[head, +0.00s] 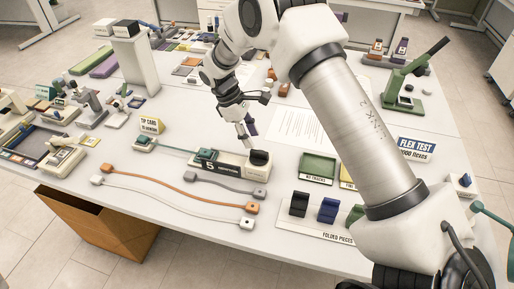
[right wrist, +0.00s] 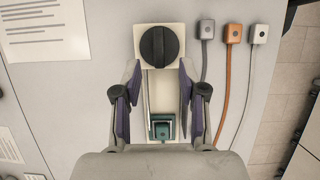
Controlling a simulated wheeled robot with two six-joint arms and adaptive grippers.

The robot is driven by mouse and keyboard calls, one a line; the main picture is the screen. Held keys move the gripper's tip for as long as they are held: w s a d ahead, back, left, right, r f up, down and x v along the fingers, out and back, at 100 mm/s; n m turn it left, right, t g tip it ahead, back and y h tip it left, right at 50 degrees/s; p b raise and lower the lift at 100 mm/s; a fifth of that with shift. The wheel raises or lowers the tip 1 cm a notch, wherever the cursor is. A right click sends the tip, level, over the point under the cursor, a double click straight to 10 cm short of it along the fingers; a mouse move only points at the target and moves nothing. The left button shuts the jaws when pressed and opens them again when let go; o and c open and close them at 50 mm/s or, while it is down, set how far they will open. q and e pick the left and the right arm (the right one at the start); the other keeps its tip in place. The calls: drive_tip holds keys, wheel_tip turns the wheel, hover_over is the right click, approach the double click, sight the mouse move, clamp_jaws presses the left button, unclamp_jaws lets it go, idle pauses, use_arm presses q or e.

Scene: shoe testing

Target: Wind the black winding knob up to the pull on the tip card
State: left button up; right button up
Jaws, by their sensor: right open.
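The black winding knob (head: 259,157) sits on the right end of a pale puller base with a dark panel reading 5 newtons (head: 222,161). In the right wrist view the knob (right wrist: 159,46) is round with a raised bar across it, on a cream plate. My right gripper (head: 247,138) is over the base close to the knob. Its purple-padded fingers (right wrist: 159,68) are open and empty, spread just short of the knob. The tip card (head: 150,126) stands behind the puller to the left; its lower line is too small to read. My left gripper is out of view.
A teal clamp (right wrist: 162,128) lies between the fingers in the wrist view. Grey, orange and white cables (head: 185,196) run in front of the puller. A green tray (head: 318,167) stands to the right. My right arm covers much of the right side.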

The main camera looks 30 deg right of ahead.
sight(259, 151)
drive_tip(key=p+x, duration=0.1)
drive_tip(key=x, duration=0.5)
drive_tip(key=shift+d+p, duration=0.15)
drive_tip(key=shift+p, duration=0.15)
clamp_jaws()
drive_tip(key=m+y, duration=0.1)
drive_tip(key=m, duration=0.2)
drive_tip(key=shift+g, duration=0.3)
unclamp_jaws()
drive_tip(key=v, duration=1.2)
drive_tip(key=shift+w, duration=0.15)
drive_tip(key=shift+f, duration=0.1)
